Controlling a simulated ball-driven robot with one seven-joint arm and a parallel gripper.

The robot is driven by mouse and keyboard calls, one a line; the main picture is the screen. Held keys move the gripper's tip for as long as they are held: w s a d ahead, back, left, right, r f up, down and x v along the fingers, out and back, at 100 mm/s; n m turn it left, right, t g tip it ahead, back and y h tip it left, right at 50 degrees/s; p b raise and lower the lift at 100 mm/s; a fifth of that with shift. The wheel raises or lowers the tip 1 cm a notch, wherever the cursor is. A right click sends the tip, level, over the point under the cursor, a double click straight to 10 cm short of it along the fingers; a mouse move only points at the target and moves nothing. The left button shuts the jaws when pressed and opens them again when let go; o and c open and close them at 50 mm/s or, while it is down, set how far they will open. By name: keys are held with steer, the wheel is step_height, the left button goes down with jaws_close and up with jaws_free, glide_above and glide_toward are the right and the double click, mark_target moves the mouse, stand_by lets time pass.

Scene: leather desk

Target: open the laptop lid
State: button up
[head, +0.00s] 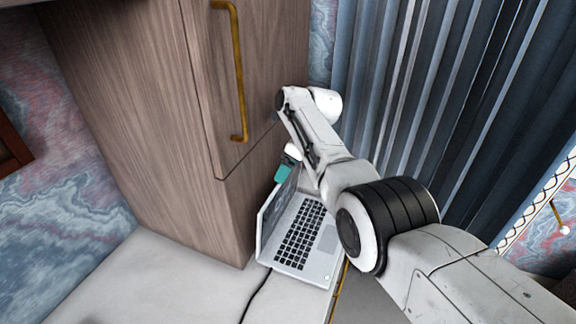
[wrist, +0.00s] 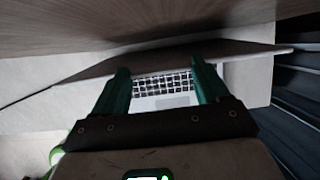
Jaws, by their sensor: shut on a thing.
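The silver laptop stands on the pale desk top in the head view, its keyboard base (head: 318,243) flat. Its lid (head: 273,216) is raised steeply, with the dark screen facing the keyboard. My gripper (head: 284,172), with teal fingers, is at the lid's upper far corner, partly hidden by my arm. The keyboard (wrist: 163,84) shows between the fingers. The exact contact of the fingertips is hard to see.
A tall wooden cabinet (head: 135,95) with a brass handle (head: 238,70) stands close behind the lid. Grey-blue curtains (head: 400,90) hang at the right.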

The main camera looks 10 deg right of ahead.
steer(key=shift+w+a+r, duration=0.1)
steer(key=shift+r, duration=0.1)
steer(key=o, duration=1.5)
steer(key=shift+f, duration=0.15)
steer(key=v, duration=1.1)
steer(key=shift+f, duration=0.1)
